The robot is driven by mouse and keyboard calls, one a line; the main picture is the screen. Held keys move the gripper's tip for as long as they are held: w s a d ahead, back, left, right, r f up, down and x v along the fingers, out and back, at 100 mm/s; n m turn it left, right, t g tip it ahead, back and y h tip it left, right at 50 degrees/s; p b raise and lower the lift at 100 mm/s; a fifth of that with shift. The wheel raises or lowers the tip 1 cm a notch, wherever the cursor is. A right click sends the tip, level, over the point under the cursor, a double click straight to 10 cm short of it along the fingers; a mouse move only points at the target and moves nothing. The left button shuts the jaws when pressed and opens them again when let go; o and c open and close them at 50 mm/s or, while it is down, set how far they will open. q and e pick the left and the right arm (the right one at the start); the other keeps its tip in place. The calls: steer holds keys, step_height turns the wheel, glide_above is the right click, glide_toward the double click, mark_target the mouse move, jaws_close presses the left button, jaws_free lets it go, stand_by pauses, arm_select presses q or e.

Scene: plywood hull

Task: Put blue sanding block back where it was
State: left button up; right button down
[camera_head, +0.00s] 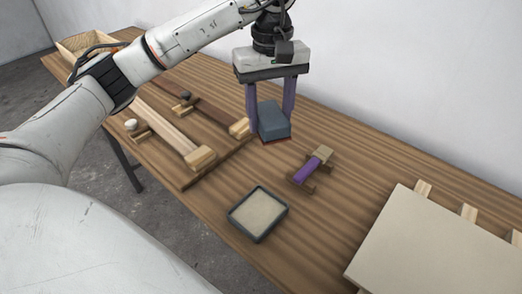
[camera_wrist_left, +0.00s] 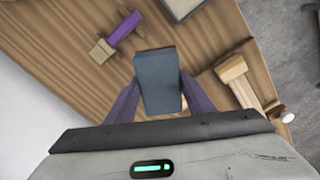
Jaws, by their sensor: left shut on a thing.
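The blue sanding block (camera_head: 273,120) is a blue-grey block with a reddish underside, held in the air above the wooden table. My left gripper (camera_head: 271,118) is shut on it, with one purple finger on each side. In the left wrist view the block (camera_wrist_left: 159,80) sits between the fingers, its top face towards the camera. A shallow dark tray (camera_head: 258,214) with a pale, sand-coloured inside lies on the table, nearer the front than the block. My right gripper is not in view.
A purple-handled tool (camera_head: 309,168) rests on small brown supports right of the block. Long wooden tools (camera_head: 170,130) lie on a board at left. A pale panel (camera_head: 432,245) on battens covers the right end. A wooden box (camera_head: 88,44) stands at the far left. Bare tabletop surrounds the tray.

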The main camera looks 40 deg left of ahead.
mark_target(265, 156)
arm_select(q)
steer(key=shift+w+a+f+n, duration=0.35)
steer(key=shift+a+f+n, duration=0.45)
steer(key=shift+a+f, duration=0.05)
step_height(265, 156, down, 4)
steer(key=shift+r, duration=0.1)
steer(key=shift+f, duration=2.15)
steer(key=shift+f, duration=0.25)
steer(key=o, duration=1.2)
steer(key=shift+r, duration=0.1)
step_height(265, 156, up, 12)
steer(key=shift+r, duration=0.2)
